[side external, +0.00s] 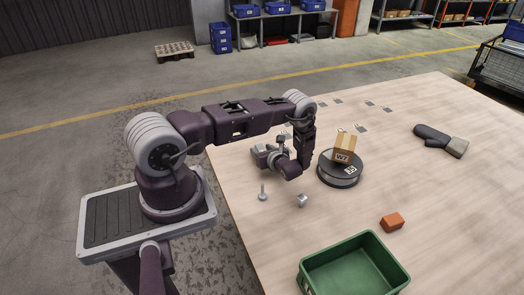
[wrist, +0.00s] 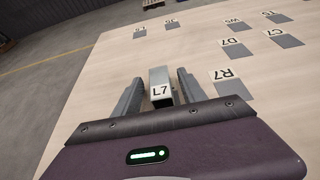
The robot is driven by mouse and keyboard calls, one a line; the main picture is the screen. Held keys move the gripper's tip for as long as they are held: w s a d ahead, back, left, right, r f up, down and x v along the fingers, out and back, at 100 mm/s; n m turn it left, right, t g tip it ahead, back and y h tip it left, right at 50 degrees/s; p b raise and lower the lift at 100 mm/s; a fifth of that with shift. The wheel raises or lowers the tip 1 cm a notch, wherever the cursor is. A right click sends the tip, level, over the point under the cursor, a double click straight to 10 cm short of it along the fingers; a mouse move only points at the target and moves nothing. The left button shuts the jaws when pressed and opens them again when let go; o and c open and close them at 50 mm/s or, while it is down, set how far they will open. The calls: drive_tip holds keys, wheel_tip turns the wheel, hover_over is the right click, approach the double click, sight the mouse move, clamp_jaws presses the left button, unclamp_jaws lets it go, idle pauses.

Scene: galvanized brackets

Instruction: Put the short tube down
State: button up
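A short grey box-shaped piece, which looks like the short tube (wrist: 159,75), shows in the wrist view with a white L7 label at its near end. I cannot tell whether that label is on the tube or on the table. My gripper (wrist: 160,80) has one grey finger on each side of the tube, with a narrow gap visible on both sides, so it looks open around it. In the side external view, my gripper (side external: 264,150) is low over the table's left part; its fingers and the tube are too small to separate there.
Labelled grey patches, such as R7 (wrist: 236,88) and D7 (wrist: 238,51), lie on the table. A round black stand (side external: 338,176) with a cardboard box (side external: 345,148) is right of my gripper. A bolt (side external: 263,193), small metal piece (side external: 302,200), orange block (side external: 392,222) and green crate (side external: 305,270) are nearer.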

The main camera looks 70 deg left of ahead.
drive_tip(key=shift+r, duration=0.1)
drive_tip(key=v, duration=1.1)
drive_tip(key=shift+d+r, duration=0.15)
drive_tip(key=shift+d, duration=0.2)
drive_tip(key=s+d+r+n+g+h, duration=0.15)
drive_tip(key=d+r+n, duration=0.3)
drive_tip(key=r, duration=0.65)
drive_tip(key=s+d+r+n+g+h, duration=0.1)
drive_tip(key=d+r+n+h, duration=0.3)
drive_tip(key=r, duration=0.8)
drive_tip(key=s+d+r+n+t+h, duration=0.4)
drive_tip(key=s+d+r, duration=0.3)
drive_tip(key=s+d, duration=0.1)
drive_tip(key=s+d+r+n+t+h, duration=0.4)
drive_tip(key=s+d+r, duration=0.4)
drive_tip(key=d, duration=0.3)
drive_tip(key=shift+s+n, duration=0.2)
drive_tip(key=shift+n, duration=0.55)
